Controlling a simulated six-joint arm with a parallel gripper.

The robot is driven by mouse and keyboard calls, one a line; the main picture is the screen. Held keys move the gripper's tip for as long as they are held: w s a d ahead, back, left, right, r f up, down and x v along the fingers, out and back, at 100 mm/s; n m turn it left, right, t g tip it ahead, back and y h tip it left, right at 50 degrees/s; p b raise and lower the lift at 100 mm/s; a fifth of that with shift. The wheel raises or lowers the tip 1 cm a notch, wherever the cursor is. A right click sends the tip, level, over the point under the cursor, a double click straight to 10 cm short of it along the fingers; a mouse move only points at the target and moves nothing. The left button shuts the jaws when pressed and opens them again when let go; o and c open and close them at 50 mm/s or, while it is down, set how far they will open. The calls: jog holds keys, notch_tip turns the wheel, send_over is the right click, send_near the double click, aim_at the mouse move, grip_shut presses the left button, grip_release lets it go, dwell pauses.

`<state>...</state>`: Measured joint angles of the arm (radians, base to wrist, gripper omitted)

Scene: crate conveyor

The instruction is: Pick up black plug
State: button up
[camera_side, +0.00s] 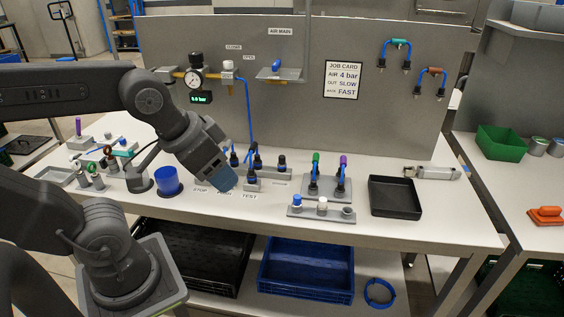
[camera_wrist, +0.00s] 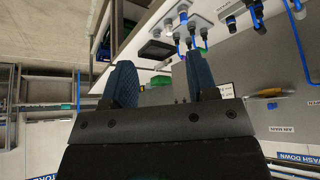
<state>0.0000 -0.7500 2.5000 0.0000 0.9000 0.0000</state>
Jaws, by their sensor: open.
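Several dark fittings stand in a row on the bench near the panel. One of them, a short black plug-like piece (camera_side: 282,163), stands upright at the right of the row with no hose visible on it. Whether it is the black plug of the task I cannot tell. My gripper (camera_side: 228,184) hangs over the bench at the left of this row and hides part of it. In the wrist view my gripper (camera_wrist: 161,80) has its two blue fingers apart, with nothing between them. Dark fittings (camera_wrist: 191,42) show beyond the right finger there, at a distance.
A plate (camera_side: 321,213) with small blue, white and grey caps lies at the front edge. Green- and purple-topped fittings stand behind it. A black tray (camera_side: 395,197) lies to the right and a blue cup (camera_side: 168,182) to the left. The upright panel (camera_side: 330,125) closes the back.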

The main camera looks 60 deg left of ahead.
jog(key=n+g+y, duration=0.3)
jog(key=n+g, duration=0.3)
jog(key=n, duration=1.2)
send_over(282, 157)
jog(key=d, duration=0.2)
notch_tip(282, 157, down, 12)
jog(key=shift+x, duration=3.3)
jog(key=shift+w+a, duration=0.15)
